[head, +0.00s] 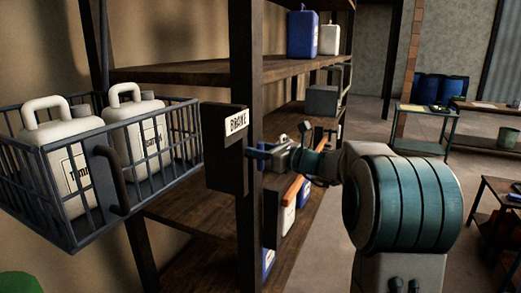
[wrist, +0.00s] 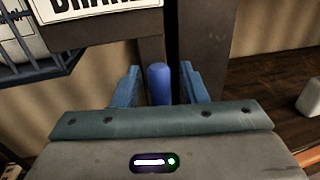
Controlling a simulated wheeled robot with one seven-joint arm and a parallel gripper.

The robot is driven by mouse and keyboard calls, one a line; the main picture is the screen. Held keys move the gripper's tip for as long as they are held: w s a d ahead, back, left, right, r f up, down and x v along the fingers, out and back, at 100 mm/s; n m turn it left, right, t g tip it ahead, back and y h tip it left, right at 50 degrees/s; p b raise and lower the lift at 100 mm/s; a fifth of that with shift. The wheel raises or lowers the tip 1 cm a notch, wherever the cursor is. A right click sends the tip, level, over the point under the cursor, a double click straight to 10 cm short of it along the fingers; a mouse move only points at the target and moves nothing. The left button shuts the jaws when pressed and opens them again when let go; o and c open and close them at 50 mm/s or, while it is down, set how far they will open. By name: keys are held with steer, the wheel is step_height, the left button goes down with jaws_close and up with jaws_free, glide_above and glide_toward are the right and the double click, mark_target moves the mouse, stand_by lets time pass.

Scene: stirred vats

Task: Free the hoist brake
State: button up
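The hoist brake is a dark box (head: 224,165) with a white label (head: 236,123) reading BRAKE, on a dark shelf post. The label also shows cut off at the top of the wrist view (wrist: 85,6). A blue rounded lever (wrist: 158,84) stands below the box in the wrist view. My gripper (wrist: 158,86) is open, with one blue finger on each side of the lever and a visible gap on both sides. In the head view my gripper (head: 258,152) is close to the right side of the box. The lever cannot be told apart from the fingers there.
A metal basket (head: 75,247) with two white jugs (head: 60,165) hangs left of the brake box. Wooden shelves (head: 185,72) with containers stand behind. Floor (head: 345,215) is open to the right, with tables (head: 422,143) farther back.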

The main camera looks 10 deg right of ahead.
steer(key=shift+c, duration=0.3)
jaws_close()
steer(key=shift+f+b, duration=0.15)
steer(key=shift+b, duration=0.4)
steer(key=n+b, duration=0.2)
steer(key=b, duration=0.3)
steer(key=shift+s+a+f+n, duration=0.15)
steer(key=shift+s+f+n, duration=0.15)
steer(key=shift+n, duration=0.1)
steer(key=n+y+b, duration=0.1)
steer(key=n+b, duration=0.4)
steer(key=b, duration=0.1)
steer(key=s+f+n+g+y+b, duration=0.1)
steer(key=n+b, duration=0.5)
steer(key=b, duration=0.1)
steer(key=a+n+y+b, duration=0.1)
steer(key=n+y+b, duration=0.1)
steer(key=n+b, duration=0.4)
steer(key=shift+s+f, duration=0.15)
steer(key=shift+f, duration=0.15)
steer(key=shift+n+b, duration=0.3)
steer(key=shift+b, duration=0.05)
